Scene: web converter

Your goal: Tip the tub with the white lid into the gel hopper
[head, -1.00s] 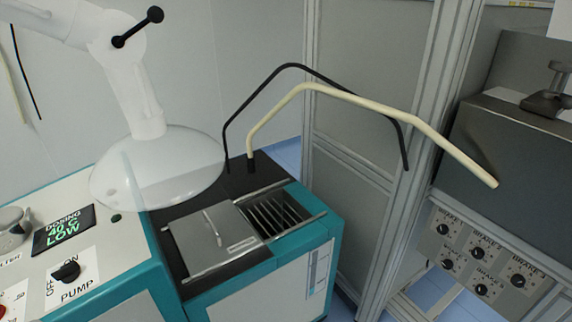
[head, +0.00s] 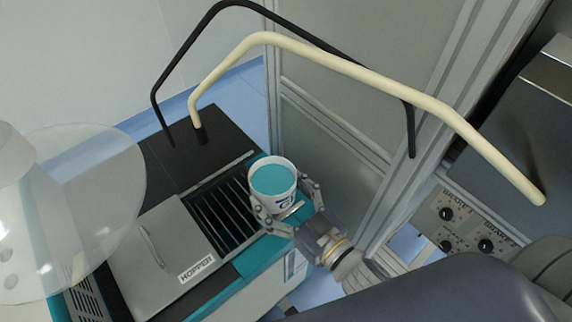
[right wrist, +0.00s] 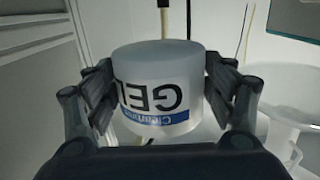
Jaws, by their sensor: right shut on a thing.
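The tub (head: 272,178) is white, open at the top, and filled with teal gel. My right gripper (head: 277,212) is shut on it and holds it near the right edge of the hopper opening. In the right wrist view the tub (right wrist: 158,85) shows between both fingers (right wrist: 160,92), its "GEL" label upside down. No lid shows on the tub. The gel hopper (head: 222,213) has its dark slatted opening uncovered. Its grey "HOPPER" cover (head: 158,250) lies to the left of the opening. My left gripper is not in view.
A cream bent pipe (head: 345,65) and a black bent pipe (head: 190,42) arch above the hopper's back and right. A clear dome (head: 85,200) hangs at left. A grey frame post (head: 425,120) and a brake panel (head: 465,220) stand at right.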

